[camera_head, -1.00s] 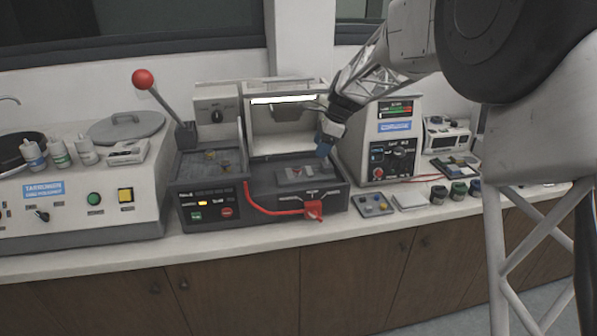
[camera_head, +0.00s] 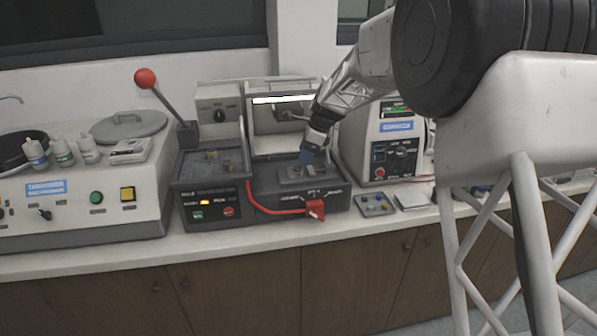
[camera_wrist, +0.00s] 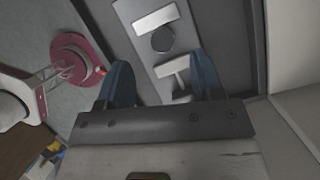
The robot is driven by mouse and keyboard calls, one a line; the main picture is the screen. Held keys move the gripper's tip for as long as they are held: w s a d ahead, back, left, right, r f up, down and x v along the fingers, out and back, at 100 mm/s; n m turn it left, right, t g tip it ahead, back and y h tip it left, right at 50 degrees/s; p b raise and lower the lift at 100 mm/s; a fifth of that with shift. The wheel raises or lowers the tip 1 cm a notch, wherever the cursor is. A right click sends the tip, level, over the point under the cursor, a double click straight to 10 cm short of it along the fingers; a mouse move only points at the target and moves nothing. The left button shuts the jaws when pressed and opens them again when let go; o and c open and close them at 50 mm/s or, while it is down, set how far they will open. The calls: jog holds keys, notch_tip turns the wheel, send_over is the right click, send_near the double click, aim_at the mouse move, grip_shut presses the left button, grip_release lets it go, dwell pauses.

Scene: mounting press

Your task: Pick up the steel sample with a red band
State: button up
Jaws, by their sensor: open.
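My gripper (camera_head: 306,157), with blue fingers, hangs over the grey plate (camera_head: 284,173) inside the press bay. In the wrist view my gripper (camera_wrist: 160,82) is open, with nothing held between its fingers. Below the fingers, the same plate (camera_wrist: 141,48) carries a light bar (camera_wrist: 154,18), a dark round piece (camera_wrist: 162,40) and a T-shaped metal piece (camera_wrist: 173,76). The T-shaped piece shows between the fingers, partly hidden by the gripper body. No red band can be made out on any of these pieces, so I cannot tell which is the steel sample.
The press has a raised hood and a red handle (camera_head: 316,209) at its front. A recess with small pieces (camera_head: 207,160) and a red-knobbed lever (camera_head: 146,79) are to the left. Walls edge the bay.

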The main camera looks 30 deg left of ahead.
aim_at(298, 167)
jog(key=shift+a+f, duration=0.1)
jog(key=shift+f, duration=0.15)
jog(key=shift+x, duration=2.65)
jog(key=shift+w, duration=0.1)
jog(key=c, duration=1.1)
jog(key=shift+o, duration=0.2)
jog(key=shift+r, duration=0.15)
